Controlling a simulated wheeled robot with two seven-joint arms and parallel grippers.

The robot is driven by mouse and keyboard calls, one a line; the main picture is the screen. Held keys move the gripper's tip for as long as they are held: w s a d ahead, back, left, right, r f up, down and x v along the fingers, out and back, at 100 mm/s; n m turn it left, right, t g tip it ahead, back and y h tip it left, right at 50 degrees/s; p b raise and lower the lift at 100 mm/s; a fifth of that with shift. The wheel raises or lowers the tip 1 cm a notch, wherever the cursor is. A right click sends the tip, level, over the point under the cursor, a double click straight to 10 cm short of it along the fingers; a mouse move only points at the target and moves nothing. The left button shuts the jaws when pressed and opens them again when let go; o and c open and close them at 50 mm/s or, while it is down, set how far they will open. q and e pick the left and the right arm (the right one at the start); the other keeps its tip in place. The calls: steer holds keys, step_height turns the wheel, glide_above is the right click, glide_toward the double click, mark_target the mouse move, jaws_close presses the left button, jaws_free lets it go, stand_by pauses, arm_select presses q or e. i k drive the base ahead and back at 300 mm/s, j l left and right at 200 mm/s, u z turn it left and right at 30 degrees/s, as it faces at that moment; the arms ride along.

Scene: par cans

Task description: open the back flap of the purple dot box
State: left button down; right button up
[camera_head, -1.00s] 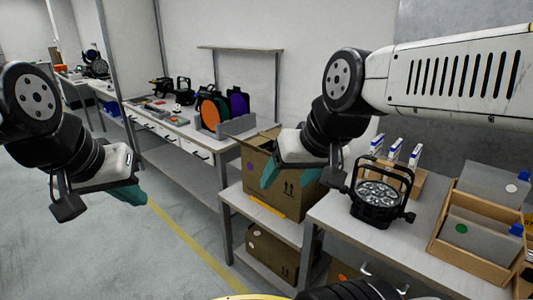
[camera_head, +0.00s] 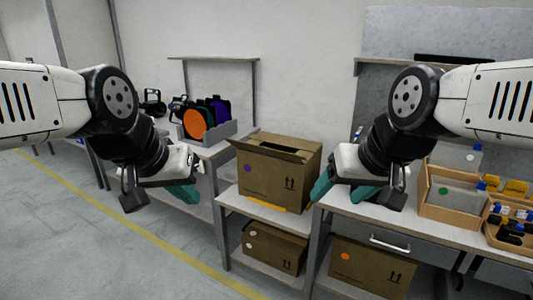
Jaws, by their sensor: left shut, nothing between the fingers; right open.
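The purple dot box (camera_head: 268,187) is a brown cardboard carton on a white bench, with a purple dot on its front left and arrows on its front right. Its top shows a dark gap. A flap sticks out at its front upper edge, and the state of the back flap is hard to tell. My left gripper (camera_head: 184,193) is shut and empty, left of the box and apart from it. My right gripper (camera_head: 341,190) is open, just right of the box, with one teal finger close to its right side; I cannot tell if they touch.
Below are a white-dot box (camera_head: 272,250) and an orange-dot box (camera_head: 365,268) on lower shelves. A rack of coloured discs (camera_head: 206,118) stands behind left. The floor at left is clear.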

mark_target(311, 145)
steer(key=i+j+u, duration=0.25)
steer(key=i, duration=0.45)
steer(key=i+j+u, duration=0.2)
steer(key=i, duration=0.55)
steer(key=i+j+u, duration=0.25)
steer(key=i, duration=0.5)
